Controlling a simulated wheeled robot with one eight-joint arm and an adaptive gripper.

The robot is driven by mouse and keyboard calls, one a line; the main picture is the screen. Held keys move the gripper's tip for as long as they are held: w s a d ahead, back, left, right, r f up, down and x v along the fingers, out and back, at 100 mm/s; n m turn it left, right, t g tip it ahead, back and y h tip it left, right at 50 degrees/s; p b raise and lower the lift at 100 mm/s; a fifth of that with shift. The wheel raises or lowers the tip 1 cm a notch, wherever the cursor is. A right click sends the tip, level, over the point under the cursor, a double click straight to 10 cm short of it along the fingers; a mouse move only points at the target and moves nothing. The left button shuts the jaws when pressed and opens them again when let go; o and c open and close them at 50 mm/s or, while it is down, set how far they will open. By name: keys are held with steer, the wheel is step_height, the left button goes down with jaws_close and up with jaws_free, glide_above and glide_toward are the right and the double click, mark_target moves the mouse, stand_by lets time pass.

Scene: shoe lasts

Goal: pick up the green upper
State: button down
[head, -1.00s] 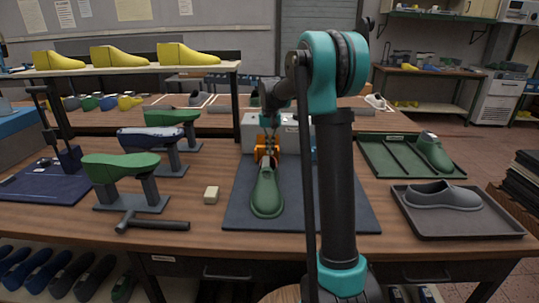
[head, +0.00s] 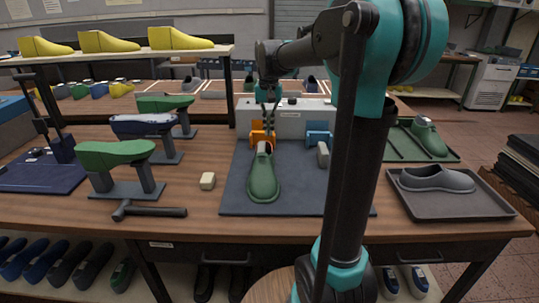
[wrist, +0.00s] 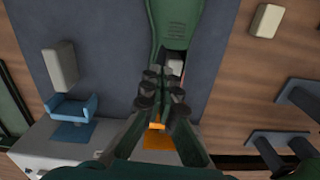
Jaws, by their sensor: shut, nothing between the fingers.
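A green upper (head: 263,178) lies on the dark mat, toe toward the front, its heel end by the orange cradle (head: 262,133). My gripper (head: 267,120) is shut and empty, above the heel end and cradle. In the wrist view, my gripper (wrist: 163,78) has its fingers together in front of the heel opening of the green upper (wrist: 178,22), partly hiding it; I cannot tell the exact gap. The orange cradle shows behind the fingers (wrist: 158,142). Another green shoe form (head: 427,137) stands in the green tray at the right.
A blue cradle (head: 319,134) and a grey block (head: 323,154) are right of the upper. A small beige block (head: 208,181) lies left of the mat (head: 300,200). Lasts on stands (head: 115,155) and a hammer (head: 150,211) are farther left. A grey shoe (head: 437,179) sits in a tray.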

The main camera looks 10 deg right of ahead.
mark_target(271, 155)
steer(key=f, duration=0.3)
steer(key=s+f, duration=0.1)
steer(key=f, duration=0.2)
steer(key=s+f, duration=0.1)
steer(key=f, duration=0.3)
stand_by(0.3)
steer(key=shift+w+d, duration=0.15)
steer(key=shift+w, duration=0.35)
steer(key=shift+w+d, duration=0.15)
steer(key=shift+w, duration=0.35)
